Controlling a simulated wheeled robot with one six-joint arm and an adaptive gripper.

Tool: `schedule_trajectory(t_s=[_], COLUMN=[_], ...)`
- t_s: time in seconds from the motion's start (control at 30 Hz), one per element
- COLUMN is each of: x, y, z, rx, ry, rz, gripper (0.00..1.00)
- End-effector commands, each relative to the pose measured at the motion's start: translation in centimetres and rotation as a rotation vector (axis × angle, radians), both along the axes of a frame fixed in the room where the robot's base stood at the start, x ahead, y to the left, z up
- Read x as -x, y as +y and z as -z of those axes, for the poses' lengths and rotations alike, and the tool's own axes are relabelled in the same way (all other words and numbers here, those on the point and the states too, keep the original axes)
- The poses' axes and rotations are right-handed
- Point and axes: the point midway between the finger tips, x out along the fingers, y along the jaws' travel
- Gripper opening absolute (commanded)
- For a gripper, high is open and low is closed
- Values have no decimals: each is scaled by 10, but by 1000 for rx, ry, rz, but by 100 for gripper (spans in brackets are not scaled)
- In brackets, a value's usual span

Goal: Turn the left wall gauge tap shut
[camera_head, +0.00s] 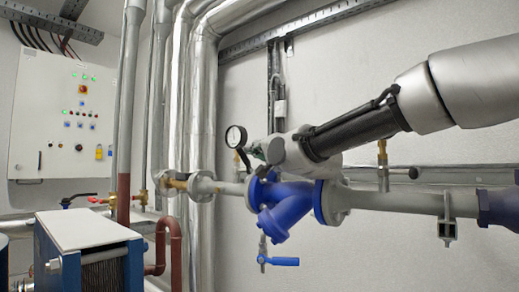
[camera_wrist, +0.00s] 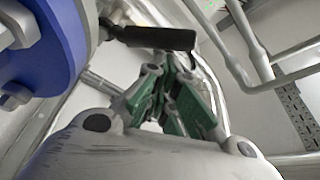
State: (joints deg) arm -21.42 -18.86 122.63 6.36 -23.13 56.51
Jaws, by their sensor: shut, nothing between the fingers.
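A round white-faced gauge (camera_head: 236,136) with a dark rim stands above the pipe in the head view. Just below and right of it is a small dark, brass-coloured fitting (camera_head: 243,160), partly hidden by my gripper. My gripper (camera_head: 255,150) is shut and empty, with its fingers pointing left beside this fitting. In the wrist view the green-padded fingers of my gripper (camera_wrist: 172,85) are together. A black lever-like handle (camera_wrist: 150,38) lies across just beyond the fingertips. I cannot tell whether they touch it.
A blue strainer body (camera_head: 288,205) with flanges sits under my arm; its blue flange (camera_wrist: 50,40) is close at left in the wrist view. A blue-handled valve (camera_head: 278,261) hangs below. Vertical silver pipes (camera_head: 203,110) stand left, near a control cabinet (camera_head: 65,120).

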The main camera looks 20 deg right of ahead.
Motion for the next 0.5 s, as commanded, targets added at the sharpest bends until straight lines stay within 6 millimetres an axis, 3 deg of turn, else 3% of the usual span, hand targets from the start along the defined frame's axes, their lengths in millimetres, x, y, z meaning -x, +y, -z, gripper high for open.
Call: schedule_trajectory(t_s=[0.5], x=[16], y=[23], z=[19], rx=[176], ry=[-119], rz=[-1], gripper=[0])
